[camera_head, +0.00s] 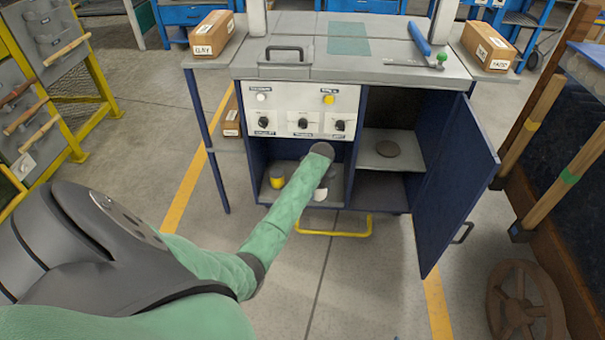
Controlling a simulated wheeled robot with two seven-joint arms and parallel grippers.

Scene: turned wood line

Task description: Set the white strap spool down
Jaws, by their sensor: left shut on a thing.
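The white strap spool (320,194) shows as a small white piece in the lower left compartment of the blue cabinet, just below the end of my left arm. My left gripper (325,180) is shut on it, low near the compartment floor. My green-sleeved forearm and dark wrist hide most of the fingers and part of the spool. I cannot tell whether the spool touches the floor. A yellow spool (277,177) stands on the compartment floor to the left. My right gripper is not in view.
The cabinet door (455,185) hangs open at the right. A control panel (302,112) sits above the left compartment. A yellow bar handle (340,234) juts out at the bottom.

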